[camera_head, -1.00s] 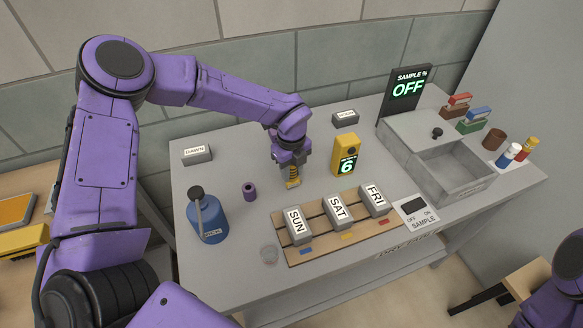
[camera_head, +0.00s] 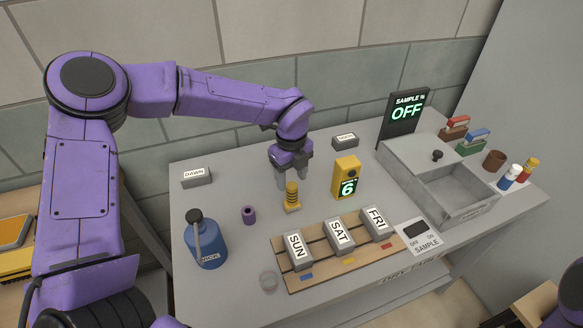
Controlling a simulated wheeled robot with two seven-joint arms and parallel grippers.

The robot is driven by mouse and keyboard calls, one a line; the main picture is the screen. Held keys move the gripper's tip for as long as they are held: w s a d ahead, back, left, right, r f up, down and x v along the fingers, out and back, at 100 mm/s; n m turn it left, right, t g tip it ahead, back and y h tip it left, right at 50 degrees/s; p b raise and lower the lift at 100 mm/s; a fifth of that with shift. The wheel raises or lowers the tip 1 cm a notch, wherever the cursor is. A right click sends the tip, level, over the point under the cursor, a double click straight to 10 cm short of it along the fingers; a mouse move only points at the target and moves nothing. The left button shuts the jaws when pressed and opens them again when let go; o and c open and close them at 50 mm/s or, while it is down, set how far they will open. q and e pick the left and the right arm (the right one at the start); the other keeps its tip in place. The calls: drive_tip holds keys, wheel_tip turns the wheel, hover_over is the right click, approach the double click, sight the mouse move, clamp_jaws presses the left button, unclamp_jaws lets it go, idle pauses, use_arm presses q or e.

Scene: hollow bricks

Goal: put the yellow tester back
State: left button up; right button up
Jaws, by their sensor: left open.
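A small yellow tester (camera_head: 292,197) with dark bands stands upright on the grey table, left of the yellow meter (camera_head: 346,177) whose green display reads 6. I cannot tell for certain which of these two yellow things is the tester named. My left gripper (camera_head: 291,178) is open and empty, pointing down just above and behind the banded yellow piece, apart from it as far as I can see. My right gripper is not in view.
A wooden rack (camera_head: 308,279) holds SUN, SAT and FRI bricks at the front.

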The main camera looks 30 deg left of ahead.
use_arm(q)
wheel_tip(320, 180, up, 5)
drive_tip(key=shift+r, duration=0.1)
